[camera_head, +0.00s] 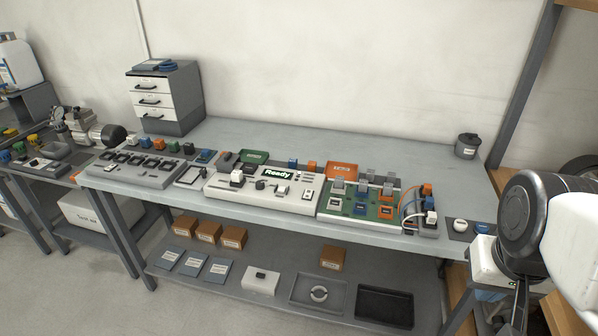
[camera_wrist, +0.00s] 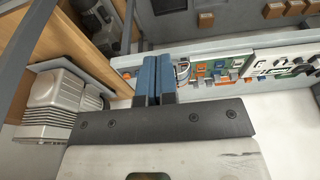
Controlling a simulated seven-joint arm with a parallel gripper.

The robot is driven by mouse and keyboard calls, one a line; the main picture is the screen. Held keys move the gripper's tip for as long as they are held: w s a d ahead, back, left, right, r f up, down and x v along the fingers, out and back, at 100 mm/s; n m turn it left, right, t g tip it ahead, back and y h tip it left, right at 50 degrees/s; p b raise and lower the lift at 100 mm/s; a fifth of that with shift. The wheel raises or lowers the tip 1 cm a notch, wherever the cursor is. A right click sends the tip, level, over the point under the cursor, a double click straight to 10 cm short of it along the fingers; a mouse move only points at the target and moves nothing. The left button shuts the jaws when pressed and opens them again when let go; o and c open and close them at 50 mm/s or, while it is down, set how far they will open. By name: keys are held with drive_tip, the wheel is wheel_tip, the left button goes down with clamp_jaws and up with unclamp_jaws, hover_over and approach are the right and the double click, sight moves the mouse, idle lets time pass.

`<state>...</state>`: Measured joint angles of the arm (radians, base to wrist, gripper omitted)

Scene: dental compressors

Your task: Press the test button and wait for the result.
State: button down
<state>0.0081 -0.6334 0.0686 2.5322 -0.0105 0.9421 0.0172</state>
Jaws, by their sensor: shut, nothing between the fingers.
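The tester (camera_head: 262,202) is a long pale box on the grey bench, with a screen reading "Ready" (camera_head: 278,172). Its face carries a black knob (camera_head: 259,185), a pale round control (camera_head: 281,190) and a small switch panel (camera_head: 307,194). Labels are too small to read, so I cannot tell which is the test button. The tester also shows at the upper right of the wrist view (camera_wrist: 285,66). My gripper (camera_wrist: 154,72) has blue fingers pressed together, empty. It is well to the right of the tester, near the bench's right end, and touches no control.
A green circuit board (camera_head: 360,207) with orange and grey parts adjoins the tester's right. A dark pad (camera_head: 471,237) with white and blue round pieces lies at the bench's right end. A grey tray (camera_head: 140,170) is left, a drawer unit (camera_head: 165,97) behind. The back strip is mostly clear.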

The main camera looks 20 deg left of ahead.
drive_tip(key=w+a+r+n+h, duration=0.1)
drive_tip(key=w+a+n, duration=0.15)
drive_tip(key=w, duration=0.45)
drive_tip(key=w+a+r+n+h, duration=0.1)
drive_tip(key=w+a+n, duration=0.15)
drive_tip(key=w, duration=0.55)
drive_tip(key=n+t+h, duration=0.2)
drive_tip(key=n+t, duration=0.4)
drive_tip(key=n, duration=1.1)
hover_over(283, 190)
wheel_tip(283, 190, down, 12)
drive_tip(key=shift+a, duration=0.15)
drive_tip(key=shift+f, duration=0.25)
drive_tip(key=shift+f, duration=4.25)
